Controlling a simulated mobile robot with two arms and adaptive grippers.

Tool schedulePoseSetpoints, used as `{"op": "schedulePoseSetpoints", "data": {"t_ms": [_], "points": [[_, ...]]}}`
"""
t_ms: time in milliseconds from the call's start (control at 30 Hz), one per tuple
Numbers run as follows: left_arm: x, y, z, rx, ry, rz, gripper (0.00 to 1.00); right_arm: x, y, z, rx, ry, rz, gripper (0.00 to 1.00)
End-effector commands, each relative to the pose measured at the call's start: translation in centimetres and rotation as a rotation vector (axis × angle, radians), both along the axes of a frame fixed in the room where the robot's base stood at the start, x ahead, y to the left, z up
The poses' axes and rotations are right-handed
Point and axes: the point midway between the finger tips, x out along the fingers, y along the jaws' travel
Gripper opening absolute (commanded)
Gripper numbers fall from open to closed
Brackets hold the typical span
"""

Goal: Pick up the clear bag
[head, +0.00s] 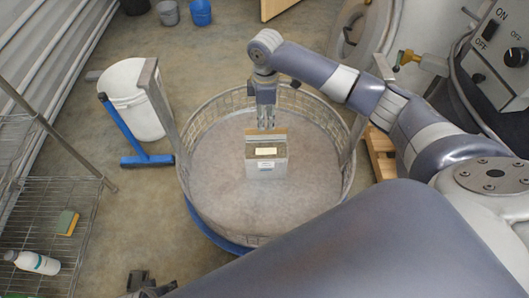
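A bag-like block (267,167) with clear-looking grey sides, a brownish top and a pale label stands upright inside the round mesh-walled drum (215,200). I take it to be the clear bag. My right gripper (266,124) points down from above, with its fingertips at the bag's top edge. Its fingers look close together, but I cannot tell if they grip the top edge or only hover at it. A dark part at the bottom edge (145,283) seems to be my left gripper, mostly cut off; its fingers cannot be made out.
A wire shelf (50,195) at left holds a sponge (66,222) and a white bottle (35,262). A control box (500,55) is upper right. The drum floor around the bag is clear.

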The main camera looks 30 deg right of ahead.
Motion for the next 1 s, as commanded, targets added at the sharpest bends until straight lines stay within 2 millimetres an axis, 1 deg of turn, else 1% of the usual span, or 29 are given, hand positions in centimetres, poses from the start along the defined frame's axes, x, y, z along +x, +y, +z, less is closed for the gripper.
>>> {"op": "schedulePoseSetpoints", "data": {"t_ms": [33, 200, 367, 467, 700, 800, 900, 1000], "points": [[0.2, 0.0, 0.5, -0.001, -0.007, 0.001, 0.4, -0.1, 0.1, -1.3, 0.0, 0.003, 0.0, 0.35], [0.5, 0.0, 2.4, -0.001, -0.015, 0.002, 0.4, -0.1, 0.1, -3.2, 0.0, 0.001, 0.001, 0.35], [0.5, 0.0, 3.2, -0.001, -0.017, 0.003, 0.4, -0.1, 0.1, -4.0, 0.0, -0.001, 0.0, 0.35], [0.6, 0.0, 3.9, -0.001, -0.023, 0.004, 0.4, -0.2, 0.1, -4.8, 0.0, 0.0, 0.0, 0.35], [0.6, 0.1, 7.2, -0.002, -0.04, 0.007, 0.4, -0.5, 0.1, -7.7, 0.0, 0.0, 0.0, 0.35], [0.4, 0.1, 8.3, -0.002, -0.046, 0.008, 0.4, -0.4, 0.1, -8.5, 0.0, -0.001, 0.0, 0.35], [0.3, 0.2, 8.9, -0.002, -0.047, 0.008, 0.4, -0.4, 0.1, -8.9, 0.0, -0.001, 0.0, 0.35], [0.3, 0.2, 9.1, -0.002, -0.047, 0.008, 0.4, -0.4, 0.1, -9.0, 0.0, -0.002, 0.0, 0.35]]}}
